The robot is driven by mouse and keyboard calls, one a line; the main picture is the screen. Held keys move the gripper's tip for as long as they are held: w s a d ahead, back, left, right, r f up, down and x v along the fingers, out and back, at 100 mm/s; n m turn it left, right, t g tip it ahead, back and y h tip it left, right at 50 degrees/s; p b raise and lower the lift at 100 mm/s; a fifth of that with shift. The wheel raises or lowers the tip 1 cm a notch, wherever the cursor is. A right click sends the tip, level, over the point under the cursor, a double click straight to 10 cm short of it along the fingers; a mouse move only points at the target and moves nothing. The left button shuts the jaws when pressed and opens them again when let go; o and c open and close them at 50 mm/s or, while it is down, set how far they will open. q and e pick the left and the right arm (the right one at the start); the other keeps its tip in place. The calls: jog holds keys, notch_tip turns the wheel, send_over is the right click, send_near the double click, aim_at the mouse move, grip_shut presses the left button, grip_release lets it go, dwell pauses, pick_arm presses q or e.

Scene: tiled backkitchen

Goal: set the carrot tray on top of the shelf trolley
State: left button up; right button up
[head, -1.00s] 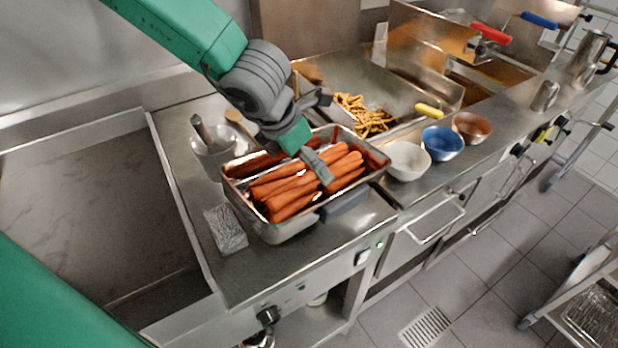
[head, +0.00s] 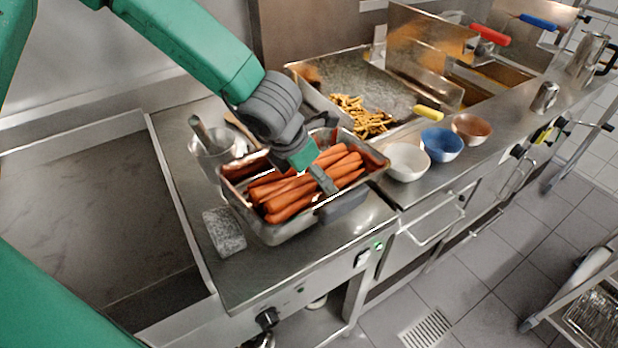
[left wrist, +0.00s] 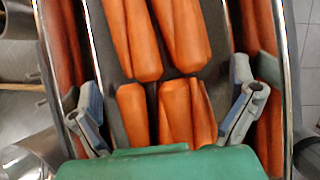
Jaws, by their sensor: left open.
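The carrot tray (head: 268,233) is a deep steel pan on the steel counter, with several orange carrots (head: 290,205) lying in it. My left gripper (head: 322,182) reaches over the tray from behind, with one finger visible near the front rim. In the left wrist view, its two fingers (left wrist: 165,115) are spread apart over the carrots (left wrist: 150,50), with nothing held between them. Whether the fingers touch the tray cannot be told. A trolley (head: 590,285) with a metal frame and a tray low on it is partly in view at the lower right. My right gripper is not in view.
A metal pot with a utensil (head: 213,140) stands close left of the tray, and a grey block (head: 224,231) lies in front of it. White (head: 407,161), blue (head: 441,143) and brown bowls (head: 472,128) stand to the right. The tiled floor (head: 490,265) is open before the trolley.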

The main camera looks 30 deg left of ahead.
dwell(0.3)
pick_arm(q)
jog(key=c, duration=1.4)
jog(key=shift+c, duration=0.2)
